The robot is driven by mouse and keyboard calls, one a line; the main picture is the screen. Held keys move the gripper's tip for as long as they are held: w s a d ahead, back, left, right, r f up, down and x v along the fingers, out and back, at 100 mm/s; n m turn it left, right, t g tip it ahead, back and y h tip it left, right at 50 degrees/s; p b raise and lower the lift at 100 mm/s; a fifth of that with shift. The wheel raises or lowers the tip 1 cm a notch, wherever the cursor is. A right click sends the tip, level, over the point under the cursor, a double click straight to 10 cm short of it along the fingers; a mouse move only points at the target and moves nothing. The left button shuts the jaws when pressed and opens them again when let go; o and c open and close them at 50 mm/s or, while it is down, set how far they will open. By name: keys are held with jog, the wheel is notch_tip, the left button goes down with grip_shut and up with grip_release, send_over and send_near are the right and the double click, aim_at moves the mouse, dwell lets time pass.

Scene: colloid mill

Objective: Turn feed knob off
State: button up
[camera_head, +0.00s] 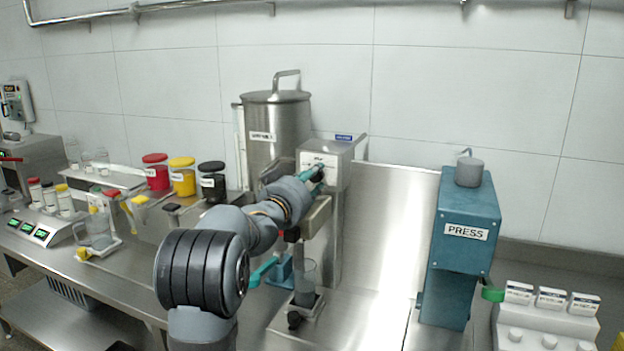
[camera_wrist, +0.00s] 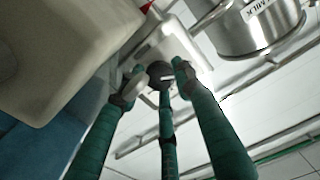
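The mill housing (camera_head: 341,151) is a steel box with a white control panel (camera_head: 308,160), beside a tall lidded steel tank (camera_head: 277,135). My gripper (camera_head: 316,174) is at the panel's front, and its teal fingers and dark tips cover part of it. In the wrist view, my gripper (camera_wrist: 157,77) points at the white panel (camera_wrist: 178,47), its outer fingertips apart. A dark rounded shape (camera_wrist: 158,70) lies between them. I cannot tell whether it is the feed knob or the middle fingertip, or whether the fingers touch the knob. The knob's setting is hidden.
A clear cup (camera_head: 305,277) stands below the mill's outlet. Red, yellow and black-lidded jars (camera_head: 183,178) stand left of the tank. A blue press (camera_head: 462,245) stands at the right, with bare steel counter between it and the mill.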

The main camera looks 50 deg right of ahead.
jog(key=o, duration=0.4)
jog(key=shift+c, duration=0.2)
jog(key=v, duration=1.2)
jog(key=shift+d, duration=0.15)
jog(key=x, duration=1.1)
jog(key=shift+w+d, duration=0.15)
jog(key=shift+d, duration=0.25)
